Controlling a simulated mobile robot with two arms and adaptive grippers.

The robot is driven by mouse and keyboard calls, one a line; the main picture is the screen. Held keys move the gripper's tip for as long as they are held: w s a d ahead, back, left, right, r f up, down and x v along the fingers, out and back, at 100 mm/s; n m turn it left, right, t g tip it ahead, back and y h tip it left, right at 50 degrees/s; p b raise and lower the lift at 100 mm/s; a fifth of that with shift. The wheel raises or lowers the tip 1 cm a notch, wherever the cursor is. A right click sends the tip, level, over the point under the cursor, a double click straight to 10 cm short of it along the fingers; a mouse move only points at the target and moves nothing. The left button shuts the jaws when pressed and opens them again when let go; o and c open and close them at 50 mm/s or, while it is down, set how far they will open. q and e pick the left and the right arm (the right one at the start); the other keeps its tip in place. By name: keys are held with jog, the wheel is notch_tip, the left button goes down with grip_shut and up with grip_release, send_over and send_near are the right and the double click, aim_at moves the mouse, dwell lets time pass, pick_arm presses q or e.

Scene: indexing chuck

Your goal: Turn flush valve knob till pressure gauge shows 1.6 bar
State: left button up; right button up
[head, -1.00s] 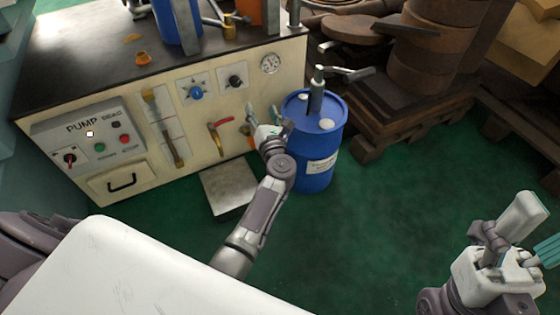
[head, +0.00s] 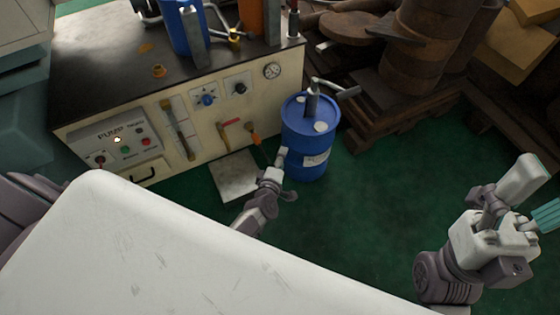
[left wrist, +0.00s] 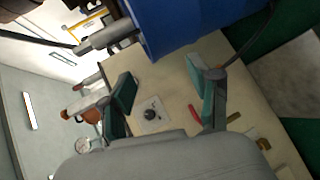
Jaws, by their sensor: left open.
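The panel carries a blue knob (head: 207,100) and a black knob (head: 240,88); I cannot read which is the flush valve. The round pressure gauge (head: 271,70) is at the panel's upper right, its reading too small to tell.
A blue drum (head: 305,140) with a hand pump on top stands right of the panel, close to my left gripper. Rusty metal parts lie behind. Green floor (head: 370,210) is clear.

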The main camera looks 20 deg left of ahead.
pick_arm(q)
jog(key=s+m, duration=0.1)
jog(key=s+f+m+h+p, duration=0.1)
jog(key=shift+s+d+f+g, duration=0.2)
jog(key=shift+s+d+g, duration=0.1)
jog(key=shift+d+g, duration=0.1)
jog(key=shift+r, duration=0.1)
